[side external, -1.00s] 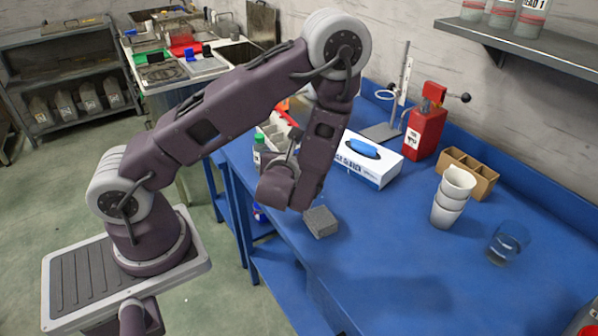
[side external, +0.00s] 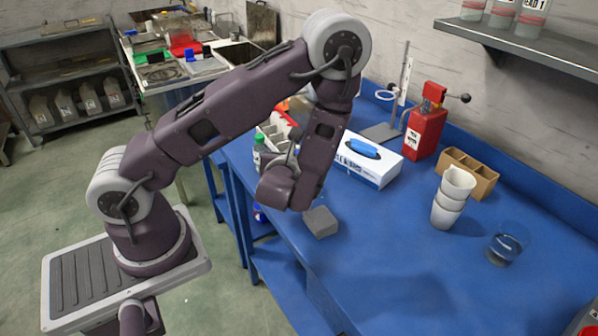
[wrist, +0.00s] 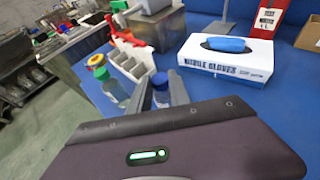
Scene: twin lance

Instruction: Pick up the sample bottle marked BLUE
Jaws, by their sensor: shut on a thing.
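In the wrist view, a bottle with a blue cap (wrist: 161,97) stands between the two grey fingers of my gripper (wrist: 160,80). The fingers are shut on it. Its label cannot be read at this size. A clear bottle with a green cap (wrist: 113,90) stands just left of the fingers. It also shows in the side external view (side external: 258,156), left of my forearm. In that view my gripper and the held bottle are mostly hidden behind my arm.
A pale divided rack (wrist: 130,65) lies beyond the bottles. A nitrile glove box (side external: 366,165) is to the right. A grey block (side external: 320,222), stacked white cups (side external: 453,198) and a glass beaker (side external: 507,244) stand on the blue bench (side external: 400,265). The bench's front right is clear.

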